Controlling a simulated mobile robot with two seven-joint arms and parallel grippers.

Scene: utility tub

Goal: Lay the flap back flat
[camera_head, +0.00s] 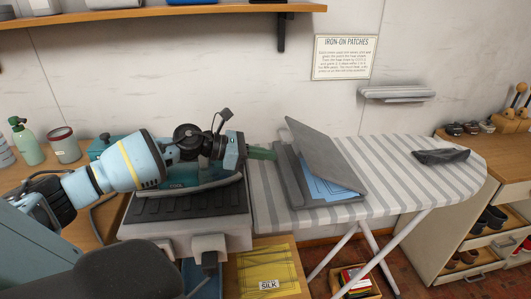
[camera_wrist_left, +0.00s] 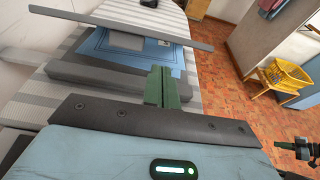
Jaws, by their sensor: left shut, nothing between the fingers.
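A grey flap (camera_head: 325,150) stands tilted up over a grey base (camera_head: 287,185) on the striped ironing board. A blue sheet (camera_head: 325,188) with a pale patch shows beneath the flap. In the left wrist view the flap (camera_wrist_left: 120,27) appears nearly edge-on as a thin grey bar above the blue sheet (camera_wrist_left: 130,48). My left gripper (camera_head: 262,153), with green fingers, is at the left side of the base, near its edge. It is shut and empty. In the wrist view its fingertips (camera_wrist_left: 163,80) point toward the base; contact cannot be told.
An iron stand (camera_head: 190,203) with a dark ribbed top lies under my left arm. A yellow packet (camera_head: 268,272) lies below. Striped board (camera_head: 385,160) is clear right of the flap.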

